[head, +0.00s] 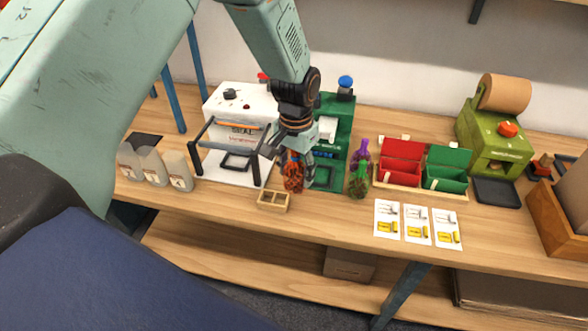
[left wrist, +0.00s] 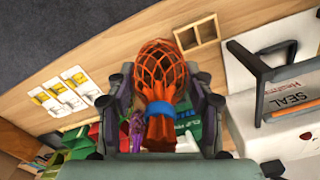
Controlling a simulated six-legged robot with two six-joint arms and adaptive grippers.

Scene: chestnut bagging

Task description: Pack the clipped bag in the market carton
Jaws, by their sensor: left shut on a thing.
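An orange net bag (head: 292,172) with dark contents hangs at my left gripper (head: 297,155), over the middle of the workbench. In the left wrist view the net bag (left wrist: 160,68) sits between the two fingers, its gathered neck wrapped by a blue band or clip (left wrist: 160,108). My left gripper (left wrist: 161,105) is shut on this neck. Whether the bag touches the bench is unclear. A brown cardboard piece in a wooden box (head: 555,228) stands at the right edge, partly cut off. I cannot tell whether it is the market carton. My right gripper is not in view.
A white sealing machine (head: 240,104) and a green machine (head: 333,112) stand behind. A small wooden holder (head: 273,201), purple (head: 362,153) and green (head: 359,182) net bags, red (head: 400,164) and green (head: 446,170) bins and picture cards (head: 417,225) lie around.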

